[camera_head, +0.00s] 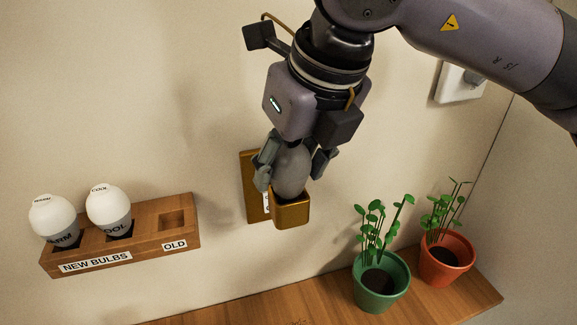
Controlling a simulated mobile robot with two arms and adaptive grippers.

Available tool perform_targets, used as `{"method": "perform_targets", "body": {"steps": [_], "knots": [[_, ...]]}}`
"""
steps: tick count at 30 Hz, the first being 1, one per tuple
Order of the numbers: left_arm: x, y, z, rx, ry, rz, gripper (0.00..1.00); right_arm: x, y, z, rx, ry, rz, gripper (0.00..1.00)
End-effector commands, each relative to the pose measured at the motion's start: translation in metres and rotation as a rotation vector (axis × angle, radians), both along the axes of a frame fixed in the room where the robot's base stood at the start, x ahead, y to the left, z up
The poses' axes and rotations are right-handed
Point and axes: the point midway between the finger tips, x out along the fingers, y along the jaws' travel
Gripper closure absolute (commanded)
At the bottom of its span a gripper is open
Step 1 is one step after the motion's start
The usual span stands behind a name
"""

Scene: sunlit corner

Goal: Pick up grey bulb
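The grey bulb (292,168) sits upright in a gold wall socket (292,212), its lower end hidden inside the socket. My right gripper (291,172) comes down from above with one finger on each side of the bulb. The left finger overlaps the bulb's edge, and the right finger is partly behind it. I cannot tell whether the fingers press on the bulb. My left gripper is not in view.
A green pot (382,284) and an orange pot (446,260) with plants stand on a wooden shelf (250,307) below. A white wall switch (459,84) is at upper right.

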Motion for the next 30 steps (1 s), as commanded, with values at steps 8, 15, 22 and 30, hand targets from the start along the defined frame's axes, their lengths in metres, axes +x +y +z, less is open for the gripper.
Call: {"method": "perform_targets", "body": {"steps": [8, 15, 22, 30], "knots": [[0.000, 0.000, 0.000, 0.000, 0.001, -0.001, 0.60, 0.000, 0.000, 0.000, 0.000, 0.000, 0.000, 0.71], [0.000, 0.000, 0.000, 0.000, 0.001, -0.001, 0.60, 0.000, 0.000, 0.000, 0.000, 0.000, 0.000, 0.83], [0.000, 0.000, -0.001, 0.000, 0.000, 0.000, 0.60, 0.000, 0.000, 0.002, 0.001, -0.001, 0.000, 0.83], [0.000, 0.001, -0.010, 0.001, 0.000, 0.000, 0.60, 0.000, 0.001, 0.026, 0.003, -0.003, -0.001, 0.83]]}}
